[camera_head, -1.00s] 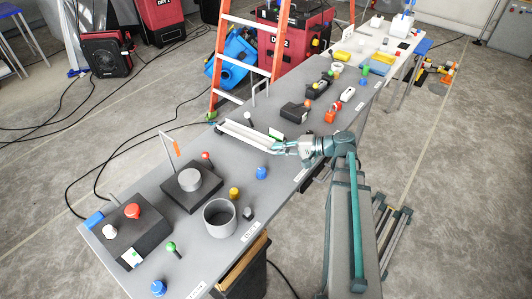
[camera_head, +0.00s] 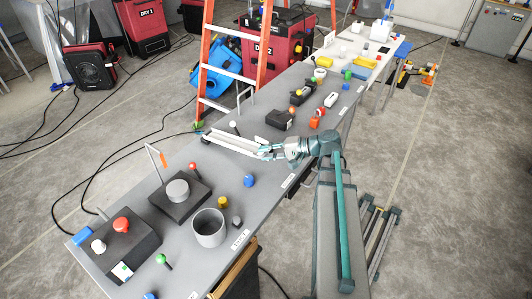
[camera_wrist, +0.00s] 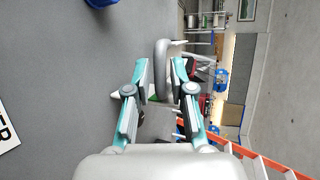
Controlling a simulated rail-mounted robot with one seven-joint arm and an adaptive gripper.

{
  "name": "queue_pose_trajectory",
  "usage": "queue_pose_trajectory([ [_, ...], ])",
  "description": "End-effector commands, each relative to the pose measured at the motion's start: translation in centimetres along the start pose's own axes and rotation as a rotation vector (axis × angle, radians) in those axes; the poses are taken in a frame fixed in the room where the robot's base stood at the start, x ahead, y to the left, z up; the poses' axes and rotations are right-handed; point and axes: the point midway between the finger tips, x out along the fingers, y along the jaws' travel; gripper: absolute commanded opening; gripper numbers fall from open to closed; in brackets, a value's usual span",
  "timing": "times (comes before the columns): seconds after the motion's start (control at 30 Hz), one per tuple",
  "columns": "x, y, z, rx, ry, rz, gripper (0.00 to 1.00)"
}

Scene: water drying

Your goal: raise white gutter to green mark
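The white gutter (camera_head: 230,143) is a long pale channel lying along the grey bench, left of my arm in the head view. My gripper (camera_head: 262,152) is at the gutter's near right end, low over the bench. In the wrist view my gripper (camera_wrist: 161,72) has its two teal fingers apart, with a gap between the tips. A grey rounded piece (camera_wrist: 161,66) shows in that gap; I cannot tell whether the fingers touch it. A small green patch (camera_wrist: 153,98) shows between the fingers; I cannot tell whether it is the green mark.
A blue knob (camera_head: 249,181), a grey cup (camera_head: 209,228) and dark boxes stand nearer on the bench. A thin white hoop (camera_head: 245,97) stands behind the gutter. An orange ladder (camera_head: 207,65) stands beyond the bench. Several small coloured parts lie farther along it.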

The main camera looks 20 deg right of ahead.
Motion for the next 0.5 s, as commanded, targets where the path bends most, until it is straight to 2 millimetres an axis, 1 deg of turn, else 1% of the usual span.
queue_pose_trajectory([
  [0.17,-2.4,0.0,0.0,0.0,0.003,0.0,0.23],
  [0.5,-8.7,0.0,-0.1,0.0,0.004,0.0,0.23],
])
